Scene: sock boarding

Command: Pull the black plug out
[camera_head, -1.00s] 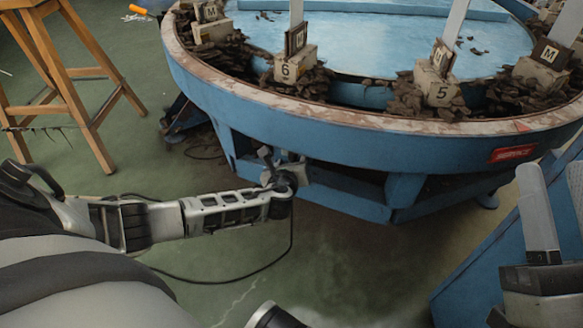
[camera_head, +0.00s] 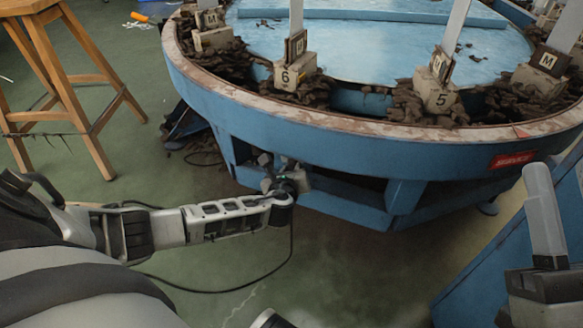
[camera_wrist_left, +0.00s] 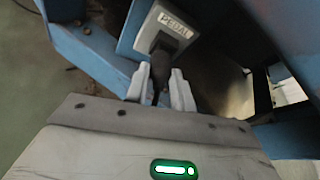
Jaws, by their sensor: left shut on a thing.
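The black plug (camera_wrist_left: 157,58) shows in the left wrist view, against the pale socket box marked PEDAL (camera_wrist_left: 168,30). My left gripper (camera_wrist_left: 162,80) is shut on the plug from below, one light finger on each side. In the head view my left gripper (camera_head: 287,186) is at the same socket box (camera_head: 300,177), low on the blue machine; the plug is hidden there by the gripper. I see no clear gap between plug and socket. A grey upright part (camera_head: 543,215) at the right edge may be my right gripper; its jaw state is unclear.
The round blue machine (camera_head: 330,143) carries dark clods and numbered blocks on its rim. A black cable (camera_head: 262,283) hangs below my left gripper and loops over the green floor. A wooden stool (camera_head: 85,92) stands at the left. A blue frame (camera_head: 480,270) stands at the lower right.

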